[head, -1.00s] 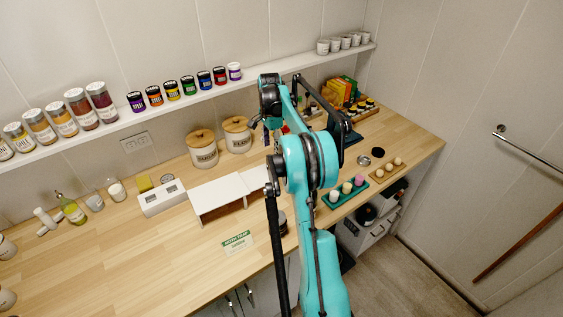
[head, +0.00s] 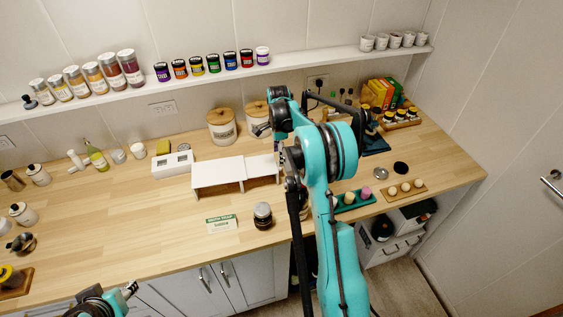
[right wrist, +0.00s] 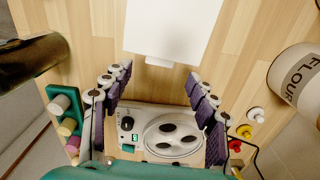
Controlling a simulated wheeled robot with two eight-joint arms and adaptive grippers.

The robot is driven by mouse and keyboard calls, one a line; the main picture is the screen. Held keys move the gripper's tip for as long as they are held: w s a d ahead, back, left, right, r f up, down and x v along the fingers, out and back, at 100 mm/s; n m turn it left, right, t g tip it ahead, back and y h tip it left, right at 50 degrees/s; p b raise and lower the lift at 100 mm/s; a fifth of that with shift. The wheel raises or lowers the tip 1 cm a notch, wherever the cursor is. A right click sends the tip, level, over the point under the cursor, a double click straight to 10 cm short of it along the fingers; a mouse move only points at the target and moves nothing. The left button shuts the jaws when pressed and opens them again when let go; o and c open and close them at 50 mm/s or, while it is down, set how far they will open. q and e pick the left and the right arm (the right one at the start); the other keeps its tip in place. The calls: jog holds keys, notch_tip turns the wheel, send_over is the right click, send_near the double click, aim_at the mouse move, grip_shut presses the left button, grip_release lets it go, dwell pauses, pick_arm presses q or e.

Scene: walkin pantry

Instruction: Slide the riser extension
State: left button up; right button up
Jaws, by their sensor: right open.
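The white riser (head: 217,173) stands on the counter, with a shorter white section, its extension (head: 262,167), at its right end. In the right wrist view a white top panel with a small tab, seemingly the extension (right wrist: 172,28), lies just ahead of the fingers. My right gripper (right wrist: 160,72) is open, its purple-padded fingers spread on either side of the tab's line with nothing between the tips. I cannot tell whether they touch the panel. In the head view my right arm hides most of this gripper.
A flour canister (right wrist: 299,78) and a white device with a knob (right wrist: 172,135) stand near the right gripper. A dark jar (head: 263,215) and green-lettered card (head: 222,223) sit before the riser. A green tray (head: 352,203) is right of my arm.

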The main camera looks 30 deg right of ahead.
notch_tip(320, 180, down, 4)
jog(key=shift+f, duration=0.2)
jog(key=shift+d, duration=0.1)
grip_shut()
jog(key=shift+s+d+b, duration=0.35)
jog(key=shift+d+b, duration=0.1)
jog(key=shift+d, duration=0.45)
grip_release()
notch_tip(320, 180, up, 12)
